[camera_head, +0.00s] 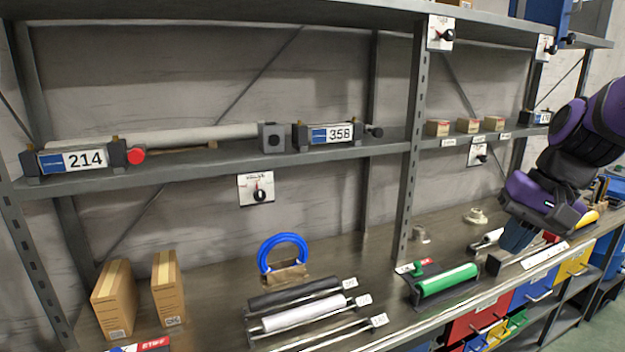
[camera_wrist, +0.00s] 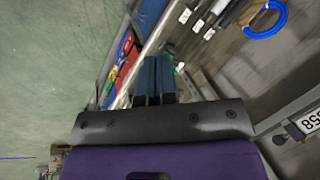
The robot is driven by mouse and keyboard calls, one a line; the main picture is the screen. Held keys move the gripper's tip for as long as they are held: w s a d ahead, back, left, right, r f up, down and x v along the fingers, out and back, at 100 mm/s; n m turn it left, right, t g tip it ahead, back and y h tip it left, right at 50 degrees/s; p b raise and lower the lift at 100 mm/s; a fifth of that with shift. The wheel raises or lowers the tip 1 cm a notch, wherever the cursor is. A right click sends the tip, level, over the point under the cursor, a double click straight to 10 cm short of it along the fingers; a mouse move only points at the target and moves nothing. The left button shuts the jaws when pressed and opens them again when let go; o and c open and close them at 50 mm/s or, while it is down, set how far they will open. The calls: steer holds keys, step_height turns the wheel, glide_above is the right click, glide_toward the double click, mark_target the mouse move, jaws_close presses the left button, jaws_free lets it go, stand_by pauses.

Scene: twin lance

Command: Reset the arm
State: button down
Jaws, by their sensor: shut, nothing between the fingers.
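My gripper (camera_head: 517,236) hangs at the right of the head view, on my purple and black arm, in front of the shelf's lower deck. Its blue-grey fingers point down. In the wrist view the two fingers of my gripper (camera_wrist: 154,82) lie side by side, shut, with nothing between them. Behind them, slightly blurred, are the deck edge and coloured bins. Whether the fingertips touch anything on the deck cannot be told.
The lower deck holds a green roller (camera_head: 447,281), a white roller (camera_head: 300,314), a blue ring (camera_head: 283,246) and two cardboard boxes (camera_head: 113,297). Coloured bins (camera_head: 478,318) sit below its edge. The upper shelf (camera_head: 215,163) carries units labelled 214 and 358. Open floor (camera_wrist: 50,60) lies left in the wrist view.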

steer(key=s+r+n+t+h, duration=0.3)
steer(key=s+r+n+t, duration=0.1)
steer(key=s, duration=0.7)
steer(key=shift+s+a+r, duration=0.15)
steer(key=shift+s+r, duration=0.25)
steer(key=shift+r, duration=0.25)
